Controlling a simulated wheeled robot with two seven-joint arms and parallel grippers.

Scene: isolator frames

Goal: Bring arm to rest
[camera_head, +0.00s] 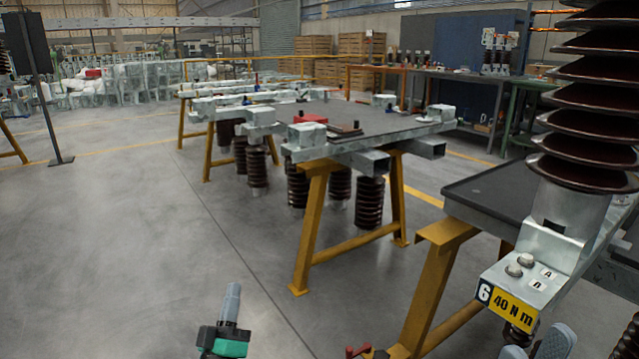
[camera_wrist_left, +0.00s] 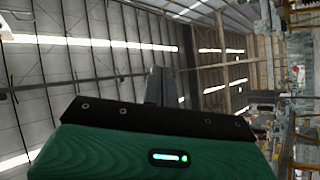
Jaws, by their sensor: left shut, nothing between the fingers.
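My left gripper (camera_head: 232,300) points up from the bottom of the head view, over bare floor. Its grey fingers are together with nothing between them, above a green and black body. In the left wrist view the closed fingers (camera_wrist_left: 158,87) rise behind the green housing, with the roof and wall of the hall beyond. Two grey rounded pieces (camera_head: 556,342) at the bottom right edge of the head view look like part of my right gripper. They are cut off by the frame, so its jaw state is unclear.
A brown ribbed insulator (camera_head: 590,125) on a metal bracket with a yellow "40 N m" label (camera_head: 513,303) stands close at the right. A yellow trestle (camera_head: 437,280) is below it. Another trestle table (camera_head: 375,124) with insulators stands ahead. Open floor (camera_head: 120,240) lies at the left.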

